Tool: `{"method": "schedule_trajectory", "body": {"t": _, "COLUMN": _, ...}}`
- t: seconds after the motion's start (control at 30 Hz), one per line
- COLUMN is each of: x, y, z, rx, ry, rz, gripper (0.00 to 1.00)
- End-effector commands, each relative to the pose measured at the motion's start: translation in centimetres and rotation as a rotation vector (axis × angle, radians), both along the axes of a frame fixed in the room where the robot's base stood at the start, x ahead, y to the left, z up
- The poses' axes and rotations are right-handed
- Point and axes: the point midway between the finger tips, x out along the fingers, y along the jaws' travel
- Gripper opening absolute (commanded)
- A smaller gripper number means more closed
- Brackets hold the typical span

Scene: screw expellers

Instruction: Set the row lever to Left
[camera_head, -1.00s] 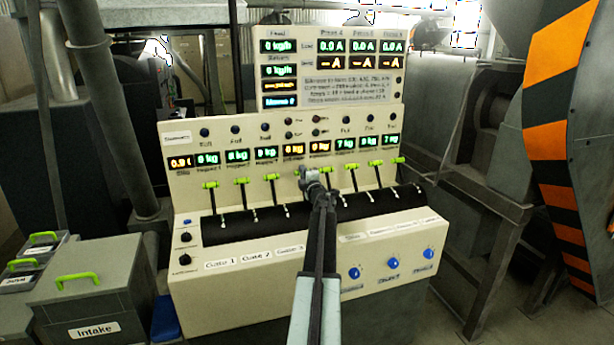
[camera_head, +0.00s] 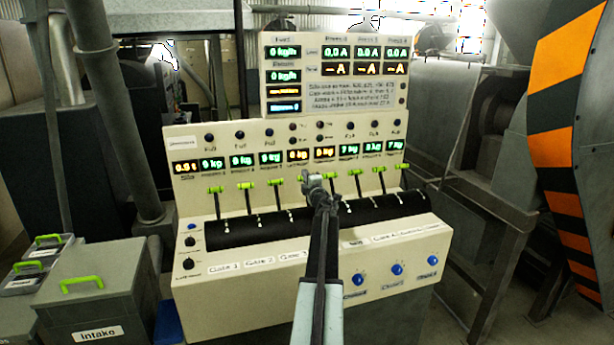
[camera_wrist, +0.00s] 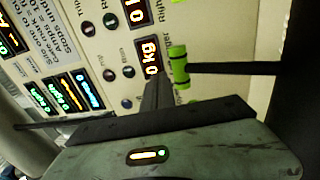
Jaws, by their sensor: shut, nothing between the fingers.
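Several black-rod levers with green cross handles stand in a row along the console's black roll, among them one at the left end (camera_head: 215,189) and one just right of my gripper (camera_head: 328,176). I cannot read which one is the row lever. My gripper (camera_head: 307,180) is shut and empty at the middle of the row, covering part of a lever there. In the wrist view a green handle (camera_wrist: 179,67) on a black rod is close beside the dark shut fingers (camera_wrist: 156,92). I cannot tell whether they touch. Labels reading "Right" and "Trip" show near that handle.
The cream console (camera_head: 240,290) carries lit displays above the levers and blue knobs (camera_head: 397,269) on its lower front. A grey Intake bin (camera_head: 95,290) stands at the left. An orange and black striped machine (camera_head: 570,130) stands at the right.

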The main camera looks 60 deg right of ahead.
Motion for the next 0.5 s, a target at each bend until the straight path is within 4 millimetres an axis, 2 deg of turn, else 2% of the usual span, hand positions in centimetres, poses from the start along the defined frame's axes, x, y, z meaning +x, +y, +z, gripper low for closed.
{"method": "schedule_trajectory", "body": {"t": 0.03, "x": -0.4, "y": 0.9, "z": 1.2, "rx": 0.000, "ry": 0.000, "rz": 0.001, "gripper": 0.00}}
{"method": "schedule_trajectory", "body": {"t": 0.1, "x": -0.9, "y": 2.0, "z": 2.3, "rx": 0.000, "ry": 0.000, "rz": 0.003, "gripper": 0.00}}
{"method": "schedule_trajectory", "body": {"t": 0.2, "x": -2.7, "y": 3.5, "z": 3.7, "rx": 0.000, "ry": 0.000, "rz": 0.000, "gripper": 0.00}}
{"method": "schedule_trajectory", "body": {"t": 0.5, "x": -6.3, "y": 6.8, "z": 6.8, "rx": -0.001, "ry": 0.001, "rz": -0.001, "gripper": 0.00}}
